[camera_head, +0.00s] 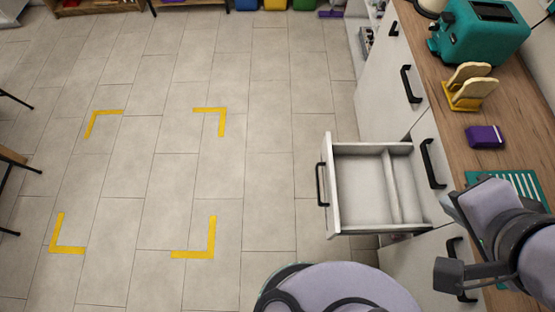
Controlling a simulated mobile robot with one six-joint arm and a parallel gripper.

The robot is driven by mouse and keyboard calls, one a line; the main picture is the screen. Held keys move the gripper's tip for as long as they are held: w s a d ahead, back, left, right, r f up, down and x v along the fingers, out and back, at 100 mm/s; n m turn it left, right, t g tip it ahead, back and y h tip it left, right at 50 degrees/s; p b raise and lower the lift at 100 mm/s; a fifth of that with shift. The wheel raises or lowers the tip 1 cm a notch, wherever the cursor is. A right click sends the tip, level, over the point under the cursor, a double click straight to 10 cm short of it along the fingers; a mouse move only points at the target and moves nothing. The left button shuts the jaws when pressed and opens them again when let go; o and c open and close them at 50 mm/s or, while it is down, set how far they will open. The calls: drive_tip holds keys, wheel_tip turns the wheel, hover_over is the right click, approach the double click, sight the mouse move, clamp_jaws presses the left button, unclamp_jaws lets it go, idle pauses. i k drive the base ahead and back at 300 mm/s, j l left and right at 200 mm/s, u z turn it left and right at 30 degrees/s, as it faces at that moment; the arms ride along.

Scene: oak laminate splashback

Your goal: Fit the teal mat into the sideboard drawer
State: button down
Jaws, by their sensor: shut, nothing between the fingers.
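The teal mat (538,185) lies flat on the oak worktop at the right. It has pale stripes, and my arm hides its near part. The sideboard drawer (362,178) is pulled out below the worktop, to the left of the mat. It is white and looks empty, with a divider running along its inner side and a black handle on its front. My gripper (449,275) shows as a dark part at the lower right, below and left of the mat in the picture. It is shut and holds nothing. My arm partly hides its fingers.
A purple block (485,136), a yellow rack (468,89) with bread-like slices and a teal toaster (480,32) stand farther back on the worktop (441,68). Black handles stick out from the other fronts. The tiled floor left of the drawer is clear, with yellow corner marks (210,240).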

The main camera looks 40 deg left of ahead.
sight(369, 188)
drive_tip(key=k+j+u, duration=0.2)
drive_tip(key=u, duration=0.65)
drive_tip(key=z, duration=1.75)
drive_tip(key=u, duration=1.75)
drive_tip(key=z, duration=1.75)
drive_tip(key=i+j+z, duration=0.15)
drive_tip(key=i+j, duration=0.35)
drive_tip(key=i, duration=0.1)
